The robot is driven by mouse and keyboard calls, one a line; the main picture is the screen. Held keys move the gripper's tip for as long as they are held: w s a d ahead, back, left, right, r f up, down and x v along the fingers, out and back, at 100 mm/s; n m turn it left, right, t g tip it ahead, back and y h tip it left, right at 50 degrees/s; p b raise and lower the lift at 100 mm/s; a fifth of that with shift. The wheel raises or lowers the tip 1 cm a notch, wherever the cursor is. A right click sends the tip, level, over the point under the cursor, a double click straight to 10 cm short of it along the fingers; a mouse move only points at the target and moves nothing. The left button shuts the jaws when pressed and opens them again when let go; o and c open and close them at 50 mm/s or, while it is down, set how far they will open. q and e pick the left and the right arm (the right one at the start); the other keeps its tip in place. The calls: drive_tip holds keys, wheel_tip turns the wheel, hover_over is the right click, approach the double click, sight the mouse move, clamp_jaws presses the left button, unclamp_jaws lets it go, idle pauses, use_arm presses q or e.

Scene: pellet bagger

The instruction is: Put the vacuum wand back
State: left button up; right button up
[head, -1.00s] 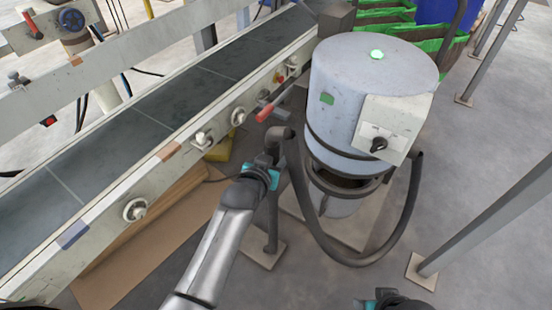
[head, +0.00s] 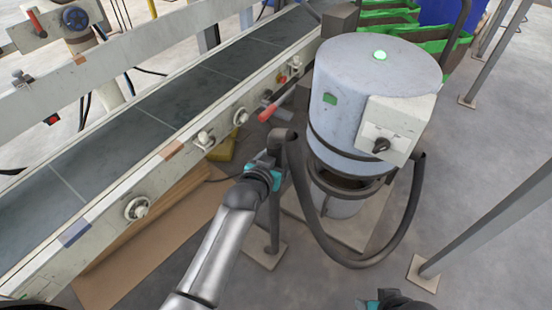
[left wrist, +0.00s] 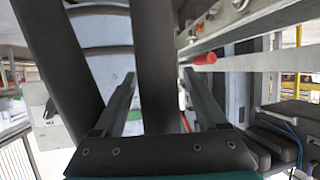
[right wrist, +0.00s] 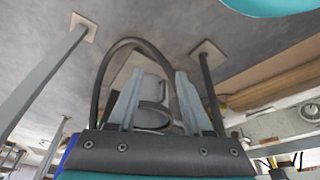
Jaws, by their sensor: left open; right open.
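The vacuum wand (head: 284,136) is a dark tube with a bent top, at the end of the black hose (head: 318,232). It is at a thin dark post on a square foot (head: 264,252), beside the conveyor; I cannot tell how it is seated. My left gripper (head: 270,162) is at the wand's upper part. In the left wrist view a dark tube (left wrist: 155,65) passes between the open fingers (left wrist: 160,105), with a gap on both sides. My right gripper (right wrist: 158,85) is open and empty, low at the bottom edge of the head view.
The grey vacuum drum (head: 370,90) with a lit green lamp stands right of the wand. The conveyor (head: 120,140) runs along the left, with a red-handled lever (head: 268,112) near the wand. A slanted grey post (head: 490,222) stands at right.

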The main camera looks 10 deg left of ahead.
use_arm(q)
drive_tip(key=shift+p+v, duration=2.85)
drive_tip(key=shift+v, duration=3.2)
drive_tip(key=s+a+f+g, duration=0.2)
drive_tip(key=s+f+g, duration=0.3)
drive_tip(key=s+f, duration=0.5)
drive_tip(key=s+a+f+g+y, duration=0.1)
drive_tip(key=s+f+g, duration=0.4)
drive_tip(key=s+f, duration=0.6)
wheel_tip(320, 180, down, 4)
drive_tip(key=shift+s+a+r+m+g+y, duration=0.1)
drive_tip(key=shift+s+a+m+g+y, duration=0.25)
drive_tip(key=shift+a, duration=0.55)
use_arm(e)
drive_tip(key=s+d+f+g, duration=0.1)
drive_tip(key=s+f, duration=0.4)
drive_tip(key=f, duration=0.6)
drive_tip(key=shift+d, duration=0.6)
use_arm(q)
drive_tip(key=shift+w, duration=0.15)
